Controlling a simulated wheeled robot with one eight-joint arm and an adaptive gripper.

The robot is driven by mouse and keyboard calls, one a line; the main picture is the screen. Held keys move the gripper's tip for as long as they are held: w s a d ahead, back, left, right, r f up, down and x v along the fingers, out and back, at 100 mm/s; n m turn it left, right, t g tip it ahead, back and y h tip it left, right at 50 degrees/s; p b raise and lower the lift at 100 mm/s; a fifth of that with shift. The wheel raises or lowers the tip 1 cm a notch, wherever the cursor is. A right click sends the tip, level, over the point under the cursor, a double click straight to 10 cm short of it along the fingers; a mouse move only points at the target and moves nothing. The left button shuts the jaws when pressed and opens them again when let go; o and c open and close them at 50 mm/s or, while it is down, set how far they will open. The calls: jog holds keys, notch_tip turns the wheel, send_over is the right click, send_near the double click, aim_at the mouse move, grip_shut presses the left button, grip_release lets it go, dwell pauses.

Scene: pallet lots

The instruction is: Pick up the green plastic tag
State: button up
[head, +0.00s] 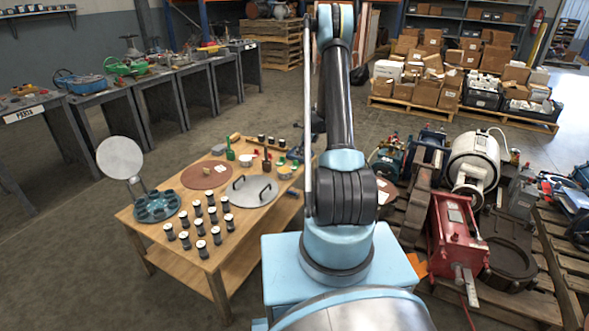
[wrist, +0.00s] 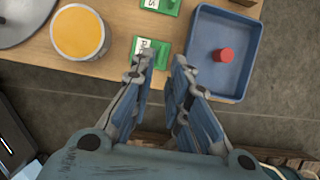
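A green plastic tag (wrist: 164,46) with a white lettered label lies on the wooden table near its edge in the wrist view. A second green tag (wrist: 172,7) with a white label is partly cut off at the top of that view. My gripper (wrist: 163,62) is open, fingers pointing toward the table edge. Its left fingertip overlaps the nearer tag in the picture and its right fingertip is just right of it. Nothing is held between the fingers. I cannot tell the height gap. In the head view my arm hides the gripper.
A blue tray (wrist: 204,84) with a red cylinder (wrist: 223,55) lies right of the tags. A round container with an orange top (wrist: 80,33) stands left. The table (head: 240,262) also holds several dark jars and a round lid (head: 252,190). A red machine (head: 455,235) stands right.

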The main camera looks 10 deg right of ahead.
aim_at(294, 165)
jog(key=shift+x, duration=3.05)
jog(key=shift+w, duration=0.15)
jog(key=shift+c, duration=0.6)
grip_shut()
